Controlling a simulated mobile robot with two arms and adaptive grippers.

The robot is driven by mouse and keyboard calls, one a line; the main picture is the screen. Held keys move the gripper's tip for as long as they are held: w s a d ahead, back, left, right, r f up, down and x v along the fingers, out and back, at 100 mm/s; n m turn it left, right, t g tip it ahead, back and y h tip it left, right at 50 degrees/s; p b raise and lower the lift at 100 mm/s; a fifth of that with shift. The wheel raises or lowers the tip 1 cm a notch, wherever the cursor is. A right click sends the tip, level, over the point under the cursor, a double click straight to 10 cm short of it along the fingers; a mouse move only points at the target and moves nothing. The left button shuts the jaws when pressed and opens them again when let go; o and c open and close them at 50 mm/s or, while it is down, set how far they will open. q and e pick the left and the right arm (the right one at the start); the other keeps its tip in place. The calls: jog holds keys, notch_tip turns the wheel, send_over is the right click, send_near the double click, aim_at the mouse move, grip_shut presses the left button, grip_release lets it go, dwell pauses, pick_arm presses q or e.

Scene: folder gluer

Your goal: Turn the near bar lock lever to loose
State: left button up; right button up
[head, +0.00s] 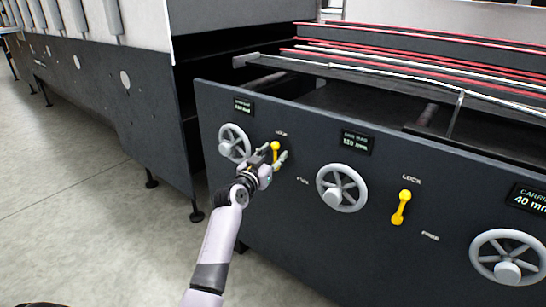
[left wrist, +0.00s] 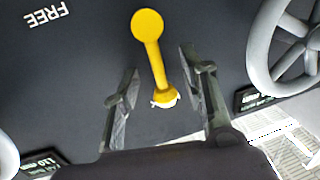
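A yellow lock lever (head: 275,147) sits on the dark machine panel between the left and middle handwheels, near a label at its upper end. In the left wrist view the same yellow lever (left wrist: 154,55) is almost in line with the gripper, and an upside-down FREE label (left wrist: 47,14) lies off to its left. My left gripper (head: 272,160) is at this lever. In the left wrist view its two fingers (left wrist: 164,90) are spread on either side of the lever's lower end, with gaps on both sides. My right gripper is not in view.
A second yellow lever (head: 402,207) stands to the right, between LOCK and FREE labels. Grey handwheels (head: 234,143), (head: 341,188) and (head: 507,257) stick out from the panel (head: 300,230). Small displays sit above them. Open floor (head: 90,210) lies to the left.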

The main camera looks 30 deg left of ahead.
pick_arm(q)
jog(key=shift+c, duration=0.5)
grip_shut()
dwell(0.4)
